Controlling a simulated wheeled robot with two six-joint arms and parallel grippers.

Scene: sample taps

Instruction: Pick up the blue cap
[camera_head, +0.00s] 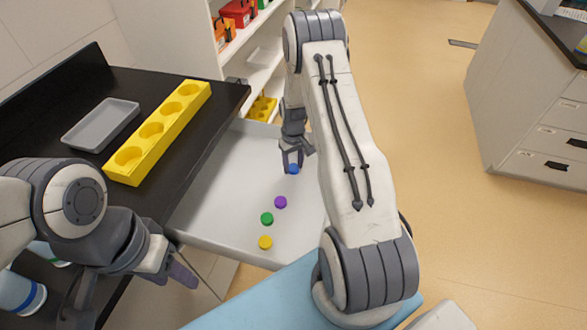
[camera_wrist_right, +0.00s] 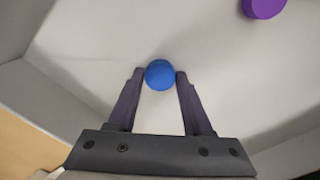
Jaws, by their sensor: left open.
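The blue cap (camera_head: 294,169) is at the far end of the row of caps, over the white drawer (camera_head: 215,185). My right gripper (camera_head: 291,160) reaches down at it. In the right wrist view the blue cap (camera_wrist_right: 160,74) sits between the two fingertips (camera_wrist_right: 160,80), one close on each side. I cannot tell whether both fingers press on it, or whether it rests on the drawer floor. My left gripper (camera_head: 178,268) is open and empty at the lower left, away from the caps.
Purple (camera_head: 280,202), green (camera_head: 267,218) and yellow (camera_head: 265,242) caps lie in the drawer; the purple cap (camera_wrist_right: 263,6) also shows in the wrist view. A yellow rack (camera_head: 157,132) with round holes and a grey tray (camera_head: 101,124) stand on the black counter. Drawer walls bound the space.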

